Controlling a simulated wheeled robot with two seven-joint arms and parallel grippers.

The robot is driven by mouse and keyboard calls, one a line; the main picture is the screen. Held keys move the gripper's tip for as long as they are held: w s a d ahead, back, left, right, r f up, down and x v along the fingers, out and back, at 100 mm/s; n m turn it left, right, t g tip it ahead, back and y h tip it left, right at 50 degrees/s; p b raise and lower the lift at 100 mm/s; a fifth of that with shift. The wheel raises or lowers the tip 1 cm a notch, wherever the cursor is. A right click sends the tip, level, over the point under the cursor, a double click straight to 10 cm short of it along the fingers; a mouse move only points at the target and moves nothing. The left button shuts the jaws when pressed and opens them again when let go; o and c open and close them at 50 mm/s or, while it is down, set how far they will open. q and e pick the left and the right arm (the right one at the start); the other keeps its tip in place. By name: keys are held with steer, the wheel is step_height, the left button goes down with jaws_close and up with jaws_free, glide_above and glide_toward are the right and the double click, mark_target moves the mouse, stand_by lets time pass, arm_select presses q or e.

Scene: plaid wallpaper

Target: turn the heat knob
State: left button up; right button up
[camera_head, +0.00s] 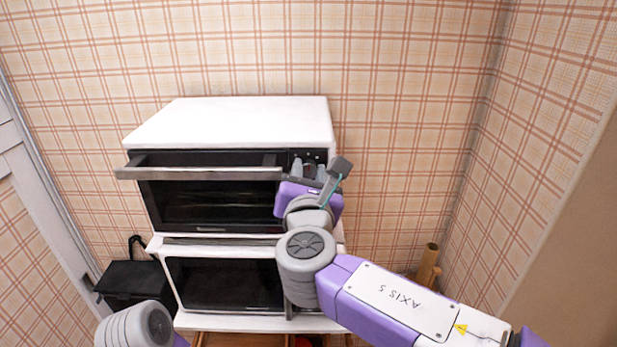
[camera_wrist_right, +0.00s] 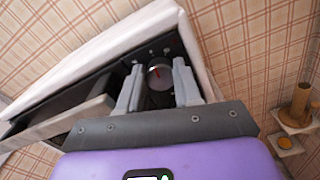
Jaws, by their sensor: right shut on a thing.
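The upper white oven (camera_head: 230,125) has a dark glass door with a long bar handle and a narrow black control panel at its right. The heat knob (camera_wrist_right: 158,76) is a round dark knob with a red mark, seen in the right wrist view between my grey fingers. My right gripper (camera_head: 310,171) is at that panel, shut on the knob, and covers much of the panel in the head view. It also shows in the right wrist view (camera_wrist_right: 158,88), a finger on each side of the knob. My left gripper is not in view; only part of my left arm shows at the bottom left.
A second white oven (camera_head: 225,284) stands under the first. A black box-like object (camera_head: 133,283) is at the left by the door. Brown cylinders (camera_head: 428,262) stand at the right near the wall. The door handle (camera_head: 200,173) juts out left of my right gripper.

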steer(key=m+b, duration=0.5)
steer(key=shift+f, duration=0.25)
steer(key=m+b, duration=0.2)
steer(key=shift+m, duration=0.4)
steer(key=m+b, duration=0.2)
steer(key=m, duration=0.1)
steer(key=shift+m+b, duration=0.3)
steer(key=shift+b, duration=0.1)
steer(key=m+b, duration=0.2)
steer(key=m, duration=0.2)
steer(key=shift+m+b, duration=0.3)
steer(key=shift+b, duration=0.1)
steer(key=m+b, duration=0.2)
steer(key=m, duration=0.2)
steer(key=m+b, duration=0.2)
steer(key=m, duration=0.3)
steer(key=shift+f+m, duration=0.1)
steer(key=shift+m, duration=0.3)
steer(key=m+b, duration=0.2)
steer(key=m, duration=0.2)
steer(key=shift+m, duration=0.3)
steer(key=m+b, duration=0.1)
steer(key=m, duration=0.3)
steer(key=shift+a, duration=0.1)
steer(key=shift+m, duration=0.3)
